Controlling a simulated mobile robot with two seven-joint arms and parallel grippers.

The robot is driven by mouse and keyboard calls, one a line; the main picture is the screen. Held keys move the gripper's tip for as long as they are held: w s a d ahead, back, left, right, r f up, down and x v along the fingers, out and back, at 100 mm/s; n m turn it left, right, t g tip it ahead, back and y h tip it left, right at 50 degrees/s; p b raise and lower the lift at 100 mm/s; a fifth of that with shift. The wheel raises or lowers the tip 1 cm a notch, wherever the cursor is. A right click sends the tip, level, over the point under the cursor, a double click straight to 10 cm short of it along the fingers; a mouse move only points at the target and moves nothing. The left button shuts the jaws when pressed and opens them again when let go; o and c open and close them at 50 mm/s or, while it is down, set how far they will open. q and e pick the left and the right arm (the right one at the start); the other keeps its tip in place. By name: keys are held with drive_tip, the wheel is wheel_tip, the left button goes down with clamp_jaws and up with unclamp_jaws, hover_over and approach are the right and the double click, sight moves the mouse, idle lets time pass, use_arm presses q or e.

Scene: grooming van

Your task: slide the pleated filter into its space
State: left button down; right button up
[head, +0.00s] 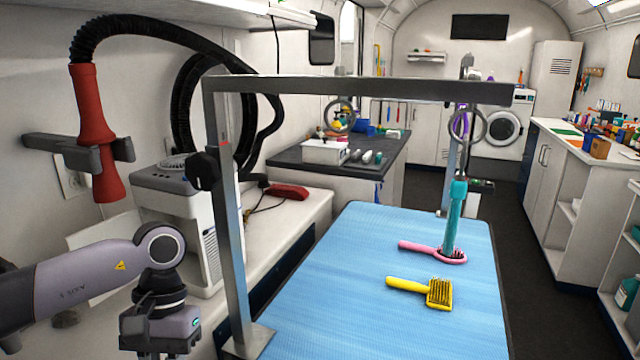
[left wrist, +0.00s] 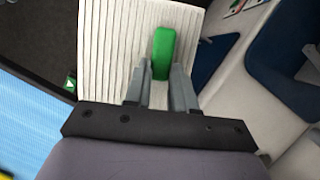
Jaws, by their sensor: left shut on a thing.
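The pleated filter (left wrist: 112,45) is a white ribbed panel with a green tab (left wrist: 163,52), seen in the left wrist view. My left gripper (left wrist: 160,72) is shut on the green tab, and the panel extends beyond the fingers. In the head view my left gripper (head: 160,328) hangs at the lower left, in front of the white dryer unit (head: 172,190); its fingertips and the filter are not visible there. I cannot make out the filter's space in either view. My right gripper is in neither view.
A metal grooming arm (head: 228,230) rises between the white side counter (head: 315,215) and the blue table (head: 345,290). A pink brush (head: 432,250) and a yellow brush (head: 425,290) lie on the table. A red dryer nozzle (head: 88,120) hangs above the counter.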

use_arm(q)
drive_tip(key=shift+r+p, duration=0.9)
drive_tip(key=shift+p, duration=0.15)
